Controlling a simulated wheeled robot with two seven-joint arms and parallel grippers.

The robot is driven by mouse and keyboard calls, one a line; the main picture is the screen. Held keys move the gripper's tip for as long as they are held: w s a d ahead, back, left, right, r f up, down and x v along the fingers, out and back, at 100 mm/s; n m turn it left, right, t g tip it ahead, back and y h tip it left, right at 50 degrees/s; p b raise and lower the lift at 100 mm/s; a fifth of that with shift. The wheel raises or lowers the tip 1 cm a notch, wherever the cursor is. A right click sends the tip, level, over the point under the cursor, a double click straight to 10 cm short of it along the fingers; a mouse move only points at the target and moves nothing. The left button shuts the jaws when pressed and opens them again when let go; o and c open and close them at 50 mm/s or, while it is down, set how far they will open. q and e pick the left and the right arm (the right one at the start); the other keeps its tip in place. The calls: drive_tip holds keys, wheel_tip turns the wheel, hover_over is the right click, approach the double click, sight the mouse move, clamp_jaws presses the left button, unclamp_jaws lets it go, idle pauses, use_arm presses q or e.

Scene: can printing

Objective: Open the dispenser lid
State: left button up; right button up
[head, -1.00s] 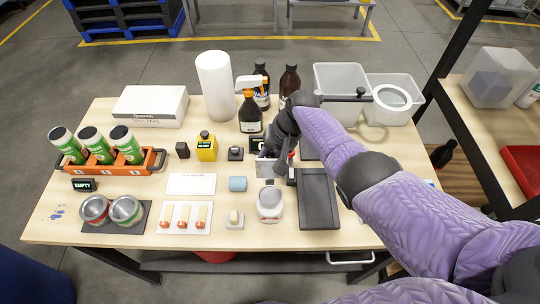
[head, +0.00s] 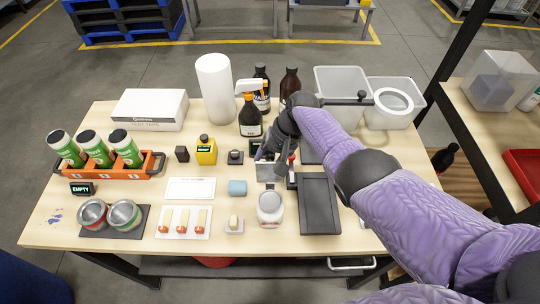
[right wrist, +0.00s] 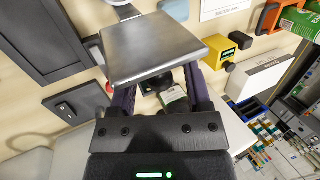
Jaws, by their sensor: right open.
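A square grey metal plate, which looks like the dispenser lid (head: 269,174), lies at the middle of the table in the head view. It also shows large in the right wrist view (right wrist: 155,48), with its flat face up. The dispenser body under it is mostly hidden. My right gripper (head: 268,152) is open, just behind the plate. In the right wrist view its two fingers reach toward the plate's near edge, and the plate hides their tips. I cannot tell whether they touch it. My left gripper is not in view.
A dark tray (head: 319,205) and a white round-topped device (head: 270,208) stand close in front. A spray bottle (head: 250,118) and dark bottles are behind my gripper. A yellow box (head: 206,151) is to the left. Two clear bins (head: 341,82) stand at the back right.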

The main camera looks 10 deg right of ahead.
drive_tip(key=p+v, duration=0.4)
drive_tip(key=v, duration=0.6)
